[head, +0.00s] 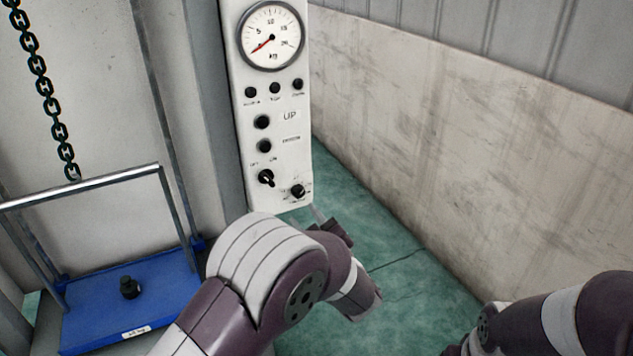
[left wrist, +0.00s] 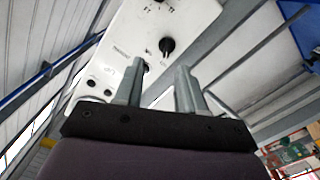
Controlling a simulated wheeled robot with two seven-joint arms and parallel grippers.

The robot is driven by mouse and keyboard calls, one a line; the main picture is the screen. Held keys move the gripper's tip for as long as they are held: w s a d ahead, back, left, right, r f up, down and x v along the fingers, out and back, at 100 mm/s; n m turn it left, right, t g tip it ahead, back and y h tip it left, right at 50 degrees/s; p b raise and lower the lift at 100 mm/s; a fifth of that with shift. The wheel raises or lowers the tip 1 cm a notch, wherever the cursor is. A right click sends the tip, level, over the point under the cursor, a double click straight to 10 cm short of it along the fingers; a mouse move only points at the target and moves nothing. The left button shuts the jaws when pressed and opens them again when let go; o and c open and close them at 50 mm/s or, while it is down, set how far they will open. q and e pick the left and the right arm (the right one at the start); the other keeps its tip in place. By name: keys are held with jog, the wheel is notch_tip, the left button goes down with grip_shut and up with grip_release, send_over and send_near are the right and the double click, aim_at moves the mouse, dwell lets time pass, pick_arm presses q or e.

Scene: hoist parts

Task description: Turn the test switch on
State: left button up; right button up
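The white control panel (head: 275,150) stands upright ahead, with a black switch with a lever (head: 266,178) low on its left and a black knob (head: 298,191) low on its right. The labels are too small to read, so I cannot tell which is the test switch. My left gripper (head: 322,215) is just below the panel's lower right corner, partly hidden by its own wrist. In the left wrist view its two grey fingers (left wrist: 160,80) are apart and empty, pointing toward the panel. A black knob (left wrist: 167,45) shows just beyond the fingertips. My right gripper is outside the frame.
A round gauge (head: 271,36) and several dark buttons sit higher on the panel. A blue platform (head: 130,305) with a metal frame stands at left, below a hanging black chain (head: 40,90). A pale wall (head: 480,130) bounds the right; green floor (head: 345,200) lies between.

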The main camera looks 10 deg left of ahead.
pick_arm(q)
send_near(269, 182)
jog(key=shift+n+y, duration=0.3)
jog(key=p+x, duration=0.1)
jog(key=x, duration=0.4)
jog(key=shift+w+d+p, duration=0.1)
jog(key=shift+w+p, duration=0.3)
jog(key=shift+w, duration=0.1)
jog(key=x, duration=0.3)
jog(key=shift+s+a+f, duration=0.15)
jog(key=shift+a, duration=0.15)
jog(key=shift+d, duration=0.2)
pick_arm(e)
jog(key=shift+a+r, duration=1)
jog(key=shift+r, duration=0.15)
pick_arm(q)
jog(key=shift+c, duration=0.3)
grip_shut()
